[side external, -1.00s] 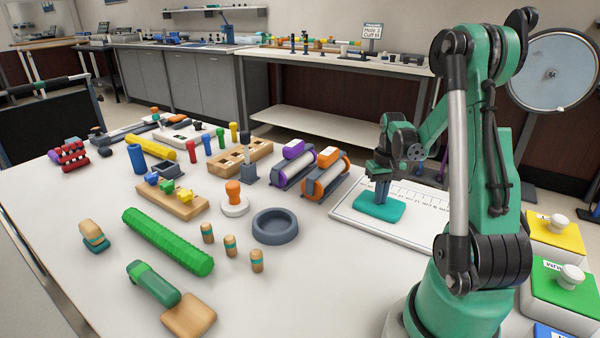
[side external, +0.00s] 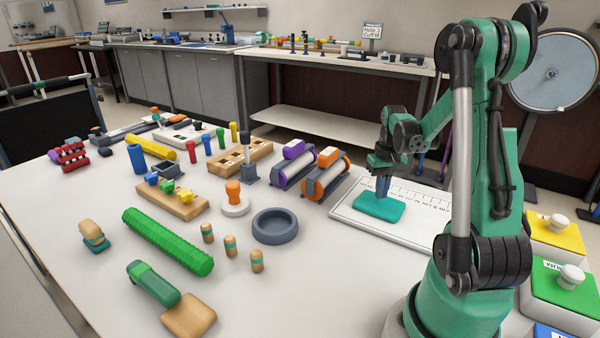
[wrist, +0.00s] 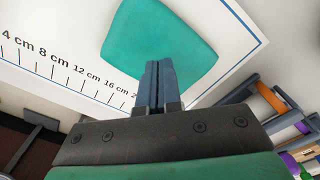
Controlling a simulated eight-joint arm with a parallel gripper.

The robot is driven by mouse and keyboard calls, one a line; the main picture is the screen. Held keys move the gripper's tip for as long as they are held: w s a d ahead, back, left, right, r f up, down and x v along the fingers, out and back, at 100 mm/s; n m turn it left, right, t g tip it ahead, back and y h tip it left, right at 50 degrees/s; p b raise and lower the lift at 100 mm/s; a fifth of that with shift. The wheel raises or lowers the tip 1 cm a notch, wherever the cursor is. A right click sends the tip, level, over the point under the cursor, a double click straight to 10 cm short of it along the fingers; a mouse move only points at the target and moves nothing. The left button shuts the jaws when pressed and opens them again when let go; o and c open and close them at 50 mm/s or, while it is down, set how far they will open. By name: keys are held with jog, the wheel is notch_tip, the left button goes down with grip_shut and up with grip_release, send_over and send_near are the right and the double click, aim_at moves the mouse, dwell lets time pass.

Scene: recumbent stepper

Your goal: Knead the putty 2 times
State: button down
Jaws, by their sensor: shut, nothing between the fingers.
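The putty is a flat teal slab (side external: 378,208) lying on a white board with a centimetre scale (side external: 345,212). It also shows in the wrist view (wrist: 150,35), with rounded corners and a smooth top. My gripper (side external: 383,192) points down over the putty's back part, its fingers shut and empty. In the wrist view the shut fingertips (wrist: 158,68) overlap the near part of the putty. I cannot tell whether the tips touch it or hover just above it.
An orange roller (side external: 326,176) and a purple roller (side external: 295,166) stand left of the board. A grey round dish (side external: 275,226) sits nearer on the table. Coloured boxes with knobs (side external: 562,285) are at the right.

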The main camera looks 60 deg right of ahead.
jog(key=shift+f, duration=0.5)
jog(key=shift+f, duration=0.25)
dwell(0.8)
jog(key=shift+r, duration=0.85)
jog(key=shift+r, duration=3)
